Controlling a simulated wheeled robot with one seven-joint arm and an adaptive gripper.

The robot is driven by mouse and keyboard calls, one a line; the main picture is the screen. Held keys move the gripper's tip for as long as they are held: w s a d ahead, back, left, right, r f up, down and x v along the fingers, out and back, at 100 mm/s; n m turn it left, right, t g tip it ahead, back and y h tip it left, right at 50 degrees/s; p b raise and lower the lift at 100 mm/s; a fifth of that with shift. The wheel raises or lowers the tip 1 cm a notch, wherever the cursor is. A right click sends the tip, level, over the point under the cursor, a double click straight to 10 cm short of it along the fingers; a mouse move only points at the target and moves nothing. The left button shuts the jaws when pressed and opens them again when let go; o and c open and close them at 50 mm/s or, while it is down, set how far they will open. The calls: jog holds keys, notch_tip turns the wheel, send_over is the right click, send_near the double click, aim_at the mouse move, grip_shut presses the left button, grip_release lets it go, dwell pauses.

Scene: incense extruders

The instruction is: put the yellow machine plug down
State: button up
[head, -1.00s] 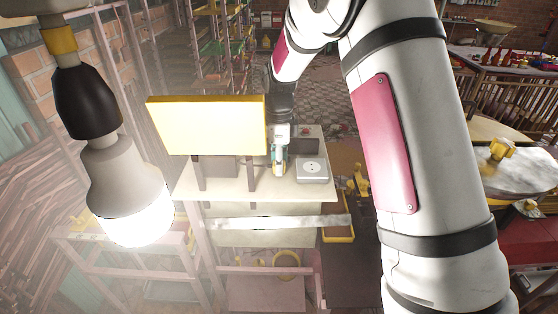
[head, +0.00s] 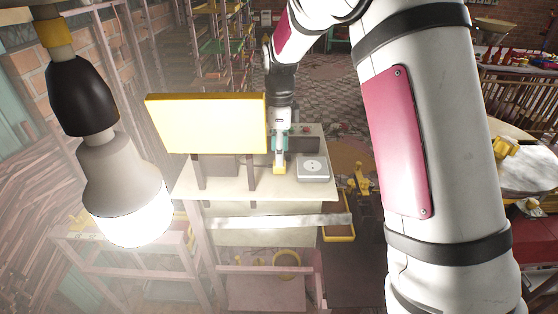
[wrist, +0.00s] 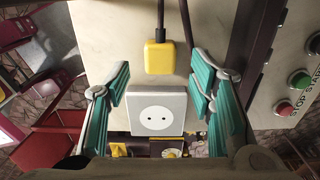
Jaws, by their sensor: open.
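The yellow machine plug (wrist: 160,57) lies on the pale table top in the wrist view, with a black cable running from its far end. In the head view the plug (head: 279,169) shows just below my gripper (head: 280,152). In the wrist view my gripper (wrist: 158,80) is open, its teal fingers wide apart on either side, with clear gaps to the plug. A white socket box (wrist: 157,110) with two round holes is close to the plug; in the head view it stands right of the plug (head: 313,169). Nothing is held.
A big yellow panel (head: 206,123) rises left of my gripper. A lit bulb (head: 125,195) hangs at the front left. A second black cable (wrist: 192,25) runs by the right finger.

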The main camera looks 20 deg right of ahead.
jog(key=s+r+n+t+b, duration=0.15)
jog(key=s+r+n, duration=0.3)
jog(key=r, duration=0.95)
jog(key=s+n+t, duration=0.4)
jog(key=s+n, duration=1.3)
jog(key=s, duration=0.8)
jog(key=shift+r, duration=0.35)
